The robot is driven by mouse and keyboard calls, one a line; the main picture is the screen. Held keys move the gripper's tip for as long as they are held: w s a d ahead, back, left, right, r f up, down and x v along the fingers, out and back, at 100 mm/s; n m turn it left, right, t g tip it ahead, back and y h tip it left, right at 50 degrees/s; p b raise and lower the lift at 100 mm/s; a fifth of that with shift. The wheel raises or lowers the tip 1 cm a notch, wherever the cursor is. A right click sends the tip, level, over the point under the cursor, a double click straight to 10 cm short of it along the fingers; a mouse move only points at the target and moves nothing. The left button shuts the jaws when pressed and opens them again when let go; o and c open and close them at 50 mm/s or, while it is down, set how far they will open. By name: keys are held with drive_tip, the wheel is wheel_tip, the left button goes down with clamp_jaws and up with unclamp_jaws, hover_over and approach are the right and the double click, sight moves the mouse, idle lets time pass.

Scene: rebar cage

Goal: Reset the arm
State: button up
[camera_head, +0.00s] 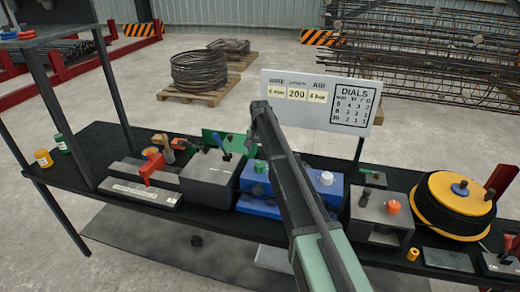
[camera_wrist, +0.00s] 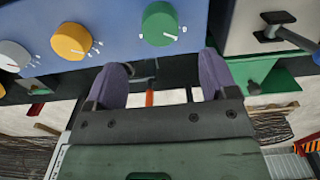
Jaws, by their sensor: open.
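My arm reaches up from the bottom of the head view over the black bench (camera_head: 100,150); its dark far end is in front of the white sign (camera_head: 350,88). In the wrist view my gripper (camera_wrist: 163,72) shows two purple fingers spread apart with nothing held between them. A blue box (camera_wrist: 105,30) with a green dial (camera_wrist: 159,24), a yellow dial (camera_wrist: 71,41) and a white dial (camera_wrist: 14,56) fills the upper part of that view, beyond the fingertips. I cannot tell whether the fingers touch it. The blue box also shows in the head view (camera_head: 325,193), partly hidden by my arm.
A grey box (camera_head: 208,180) stands left of the blue box. A smaller grey box with an orange knob (camera_head: 380,215) and a yellow-rimmed reel (camera_head: 455,205) stand to the right. An orange cup (camera_head: 43,158) is at the far left. Wire coils (camera_head: 200,70) lie on pallets behind.

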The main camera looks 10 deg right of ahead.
wheel_tip(320, 180, up, 2)
drive_tip(key=shift+r+p, duration=0.2)
drive_tip(key=shift+p, duration=0.2)
drive_tip(key=s+f+n+b, duration=0.1)
drive_tip(key=s+f+b, duration=0.2)
drive_tip(key=s, duration=1)
drive_tip(key=s+f+n+b, duration=0.2)
drive_tip(key=s+f+b, duration=0.1)
drive_tip(key=s, duration=1.1)
drive_tip(key=s+f+n+b, duration=0.2)
drive_tip(key=s+f+b, duration=0.1)
drive_tip(key=s, duration=1.1)
drive_tip(key=shift+f, duration=0.15)
drive_tip(key=shift+w, duration=0.1)
